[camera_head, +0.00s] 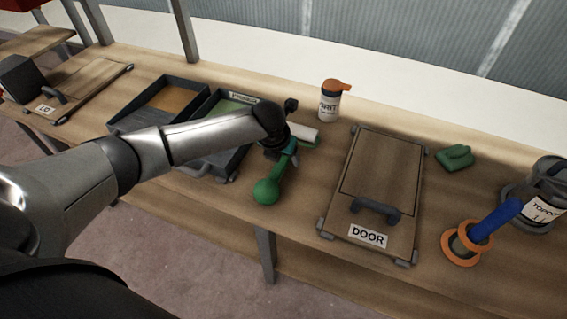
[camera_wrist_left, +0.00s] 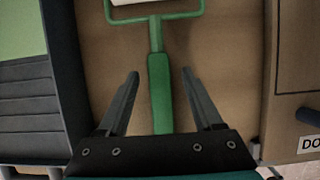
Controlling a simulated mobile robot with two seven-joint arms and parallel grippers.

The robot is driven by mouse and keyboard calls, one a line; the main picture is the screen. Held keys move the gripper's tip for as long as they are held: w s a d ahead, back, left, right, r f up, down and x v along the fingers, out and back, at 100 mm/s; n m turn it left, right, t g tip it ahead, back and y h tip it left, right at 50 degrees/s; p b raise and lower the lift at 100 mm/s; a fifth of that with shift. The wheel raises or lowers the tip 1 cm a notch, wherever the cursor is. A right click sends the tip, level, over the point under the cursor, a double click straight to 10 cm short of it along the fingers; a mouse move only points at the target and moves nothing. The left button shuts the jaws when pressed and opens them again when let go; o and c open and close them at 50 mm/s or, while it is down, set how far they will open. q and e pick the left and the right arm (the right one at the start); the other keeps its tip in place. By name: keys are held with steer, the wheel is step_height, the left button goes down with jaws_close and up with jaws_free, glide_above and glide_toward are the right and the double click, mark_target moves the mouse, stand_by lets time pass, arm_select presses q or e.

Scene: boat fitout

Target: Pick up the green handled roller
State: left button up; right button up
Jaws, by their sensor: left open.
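The green handled roller (camera_head: 267,189) lies on the wooden bench between the grey trays and the door panel. Its white roller head (camera_head: 303,133) points to the back, and its round green handle end is near the front edge. My left gripper (camera_head: 284,150) is over the roller's neck and hides part of it. In the left wrist view my left gripper (camera_wrist_left: 158,84) is open, with one finger on each side of the green handle (camera_wrist_left: 159,90). A gap shows between each finger and the handle. My right gripper is not in view.
A tray with green paint (camera_head: 228,176) is just left of the roller. The panel marked DOOR (camera_head: 386,180) is to its right. A bottle with an orange cap (camera_head: 330,105) stands behind. A green block (camera_head: 455,157) and a blue-handled tool (camera_head: 497,219) are further right.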

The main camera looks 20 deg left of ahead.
arm_select(q)
steer(key=shift+w+f, duration=0.15)
steer(key=shift+f, duration=0.15)
jaws_close()
stand_by(0.4)
